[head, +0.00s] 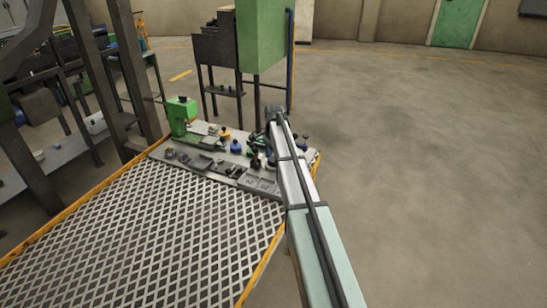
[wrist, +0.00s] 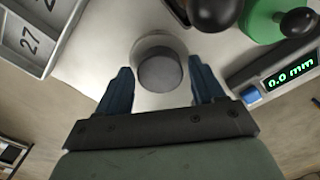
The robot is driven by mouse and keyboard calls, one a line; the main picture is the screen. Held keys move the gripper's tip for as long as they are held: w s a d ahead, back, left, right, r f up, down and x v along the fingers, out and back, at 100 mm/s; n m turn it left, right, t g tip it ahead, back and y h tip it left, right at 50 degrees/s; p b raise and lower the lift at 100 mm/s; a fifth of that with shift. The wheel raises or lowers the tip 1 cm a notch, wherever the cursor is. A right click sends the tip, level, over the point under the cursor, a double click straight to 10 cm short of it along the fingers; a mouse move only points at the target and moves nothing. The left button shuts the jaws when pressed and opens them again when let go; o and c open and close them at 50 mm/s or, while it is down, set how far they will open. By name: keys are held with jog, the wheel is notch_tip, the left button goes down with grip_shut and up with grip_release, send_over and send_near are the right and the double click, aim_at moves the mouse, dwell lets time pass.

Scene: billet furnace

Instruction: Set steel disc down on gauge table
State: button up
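The steel disc (wrist: 160,74) is a dark grey round piece between my fingertips in the wrist view. A paler round shape (wrist: 156,44), possibly a plate of the gauge table, shows around its far side; I cannot tell whether the disc touches it. My gripper (wrist: 162,78) has two blue fingers, one on each side of the disc, with a narrow gap visible on both sides. The gauge's green display (wrist: 291,70) reads 0.0 mm at the right. In the head view my arm hides the disc and most of the gripper at the bench's right end.
A numbered grey tray (wrist: 38,32) is at the upper left of the wrist view. A black knob (wrist: 214,12) and a green part with a dark knob (wrist: 278,22) are close by at the upper right. The bench (head: 210,146) carries several small items and a green machine (head: 181,116).

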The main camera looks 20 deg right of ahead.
aim_at(273, 159)
jog(key=shift+o, duration=0.6)
notch_tip(273, 159, up, 12)
jog(key=shift+r, duration=0.15)
jog(key=shift+d, duration=0.1)
dwell(0.5)
